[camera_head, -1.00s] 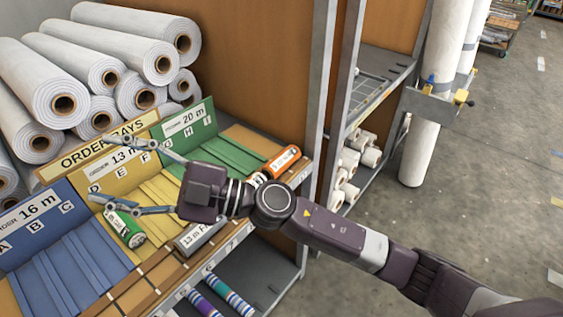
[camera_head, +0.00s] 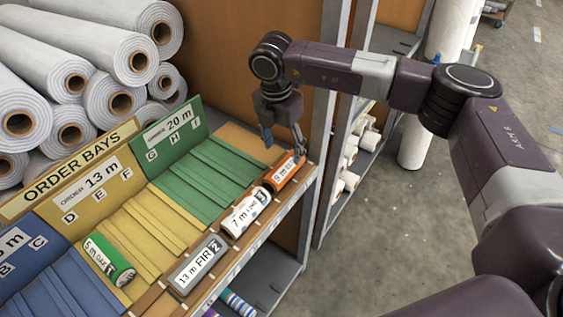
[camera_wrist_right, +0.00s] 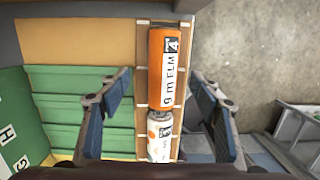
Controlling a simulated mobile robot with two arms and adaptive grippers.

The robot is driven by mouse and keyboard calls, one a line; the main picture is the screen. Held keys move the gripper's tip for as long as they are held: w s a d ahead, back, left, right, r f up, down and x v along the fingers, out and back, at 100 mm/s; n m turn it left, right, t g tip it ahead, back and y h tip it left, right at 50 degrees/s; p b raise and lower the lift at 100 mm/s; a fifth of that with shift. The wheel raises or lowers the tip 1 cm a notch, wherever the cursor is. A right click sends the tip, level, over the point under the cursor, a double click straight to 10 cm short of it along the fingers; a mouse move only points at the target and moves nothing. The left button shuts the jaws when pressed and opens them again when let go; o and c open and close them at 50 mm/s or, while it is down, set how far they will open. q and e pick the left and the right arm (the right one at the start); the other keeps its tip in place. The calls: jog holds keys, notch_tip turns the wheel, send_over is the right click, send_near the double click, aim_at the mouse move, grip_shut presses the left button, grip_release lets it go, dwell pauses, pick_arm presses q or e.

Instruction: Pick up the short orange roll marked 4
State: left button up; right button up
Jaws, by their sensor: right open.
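The short orange roll (camera_head: 285,173) lies at the far right end of the front ledge in the head view. In the right wrist view the orange roll (camera_wrist_right: 166,68) shows a white label reading 9 m ELM and a black 4. My right gripper (camera_head: 284,150) points down just above it in the head view. In the right wrist view my right gripper (camera_wrist_right: 160,88) is open, with one finger on each side of the roll's line and nothing between them held. My left gripper is not in view.
A white 7 m roll (camera_head: 245,212) lies right beside the orange one, then a grey 13 m FIR roll (camera_head: 198,264). A green 5 m roll (camera_head: 109,260) lies in the yellow bay. A shelf post (camera_head: 325,110) stands close right of my gripper.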

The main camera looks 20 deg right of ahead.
aim_at(284, 165)
jog(key=shift+s+f+p, duration=0.4)
jog(key=shift+s+f, duration=0.1)
jog(key=shift+f, duration=0.15)
notch_tip(284, 165, down, 2)
jog(key=shift+f+p, duration=0.1)
jog(key=shift+p, duration=0.85)
notch_tip(284, 165, down, 3)
jog(key=shift+w+d+f+p, duration=0.1)
jog(key=shift+w+d+p, duration=0.05)
jog(key=shift+p, duration=0.25)
jog(key=c, duration=0.8)
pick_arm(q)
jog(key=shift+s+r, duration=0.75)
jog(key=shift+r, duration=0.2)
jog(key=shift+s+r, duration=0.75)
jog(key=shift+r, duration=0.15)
pick_arm(e)
jog(key=c, duration=0.5)
jog(key=shift+o, duration=0.2)
